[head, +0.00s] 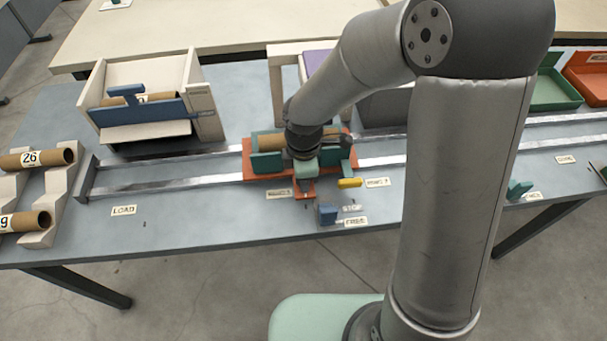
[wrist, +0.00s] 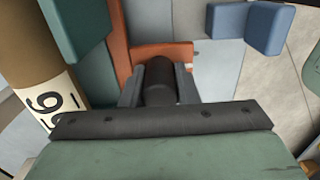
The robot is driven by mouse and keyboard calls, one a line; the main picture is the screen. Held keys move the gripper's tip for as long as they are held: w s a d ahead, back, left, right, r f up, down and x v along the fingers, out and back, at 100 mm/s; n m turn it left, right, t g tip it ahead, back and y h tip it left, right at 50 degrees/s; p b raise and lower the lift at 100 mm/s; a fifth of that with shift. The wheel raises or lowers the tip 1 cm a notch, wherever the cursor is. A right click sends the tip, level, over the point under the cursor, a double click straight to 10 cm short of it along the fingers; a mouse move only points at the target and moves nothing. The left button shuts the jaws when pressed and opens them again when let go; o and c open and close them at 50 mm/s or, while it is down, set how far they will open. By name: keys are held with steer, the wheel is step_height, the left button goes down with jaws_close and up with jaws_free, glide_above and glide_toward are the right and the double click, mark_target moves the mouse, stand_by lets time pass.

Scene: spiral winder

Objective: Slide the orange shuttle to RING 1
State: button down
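The orange shuttle (head: 247,172) sits on the metal rails near the middle of the bench, with a brown cardboard tube (head: 268,140) lying between its teal blocks. My gripper (head: 306,178) is at the shuttle's front side, its teal body partly hiding it. In the wrist view, my two grey fingers (wrist: 160,88) stand on either side of a dark round handle (wrist: 160,75) on the shuttle's orange tab (wrist: 150,50) and appear to touch it. Small labels stand by the rail; one at the shuttle's front (head: 279,194) is too small to read surely.
A yellow piece (head: 349,183) and a blue block (head: 327,214) stand in front of the rails, right of the shuttle. The rails (head: 165,186) are clear leftward to the LOAD label (head: 123,211). Rightward, my arm hides part of them. A tube holder (head: 60,190) stands far left.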

steer(key=c, duration=1.1)
jaws_free()
steer(key=shift+r, duration=0.1)
step_height(320, 180, up, 17)
steer(key=shift+r, duration=0.15)
